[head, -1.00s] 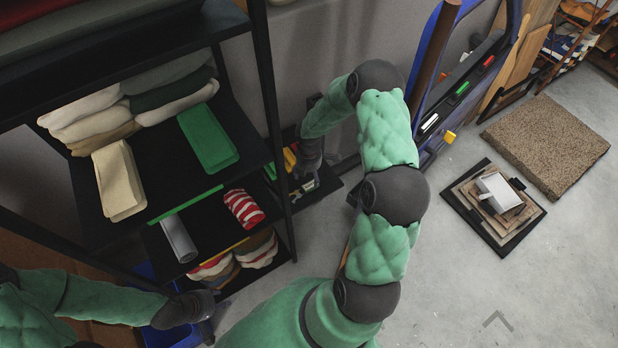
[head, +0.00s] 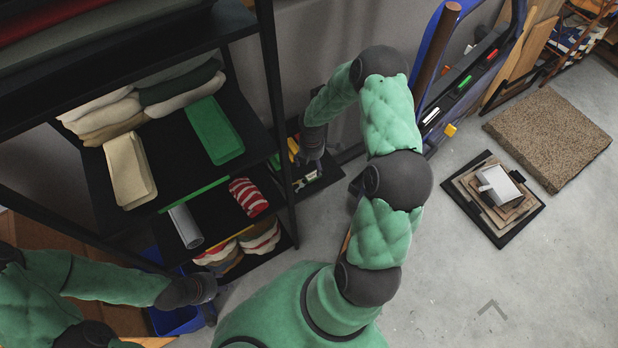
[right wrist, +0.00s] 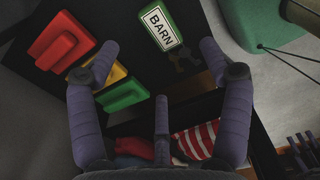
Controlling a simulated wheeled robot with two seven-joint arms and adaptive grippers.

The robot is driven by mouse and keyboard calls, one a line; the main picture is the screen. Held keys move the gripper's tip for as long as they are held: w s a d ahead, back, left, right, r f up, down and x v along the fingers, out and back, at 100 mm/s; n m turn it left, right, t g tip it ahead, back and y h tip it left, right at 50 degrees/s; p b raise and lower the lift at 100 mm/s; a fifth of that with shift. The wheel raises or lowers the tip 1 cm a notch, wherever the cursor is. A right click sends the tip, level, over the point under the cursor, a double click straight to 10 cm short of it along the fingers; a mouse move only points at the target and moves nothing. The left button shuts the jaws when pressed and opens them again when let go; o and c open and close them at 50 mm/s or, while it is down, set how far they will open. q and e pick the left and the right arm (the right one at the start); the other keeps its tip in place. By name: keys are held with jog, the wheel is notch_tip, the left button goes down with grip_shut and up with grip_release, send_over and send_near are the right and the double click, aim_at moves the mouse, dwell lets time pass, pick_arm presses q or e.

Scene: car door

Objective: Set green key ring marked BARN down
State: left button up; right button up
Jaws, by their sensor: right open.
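The green key ring with a white label reading BARN (right wrist: 162,28) lies on a dark surface at the top middle of the right wrist view, with dark keys (right wrist: 184,61) at its lower end. My right gripper (right wrist: 167,68) is open and empty, its fingers spread wide; the key ring is beyond and between them, apart from both. In the head view the right gripper (head: 312,160) points down at the low dark shelf beside the rack, and I cannot make out the key ring there. My left gripper (head: 209,311) is low at the left; its fingers are too small to read.
Red (right wrist: 62,43), yellow (right wrist: 112,74) and green (right wrist: 124,95) blocks lie left of the key ring. The black rack (head: 284,150) holds folded cloths and stands close to the right hand. A blue door panel (head: 433,50) is to the right. Floor is clear at lower right.

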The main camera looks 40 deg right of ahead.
aim_at(311, 174)
notch_tip(311, 174, down, 3)
jog(key=shift+b, duration=0.4)
notch_tip(311, 174, down, 5)
jog(key=shift+w+d+b, duration=0.1)
jog(key=shift+b, duration=1.1)
jog(key=c, duration=1.4)
notch_tip(311, 174, up, 10)
jog(key=p, duration=0.4)
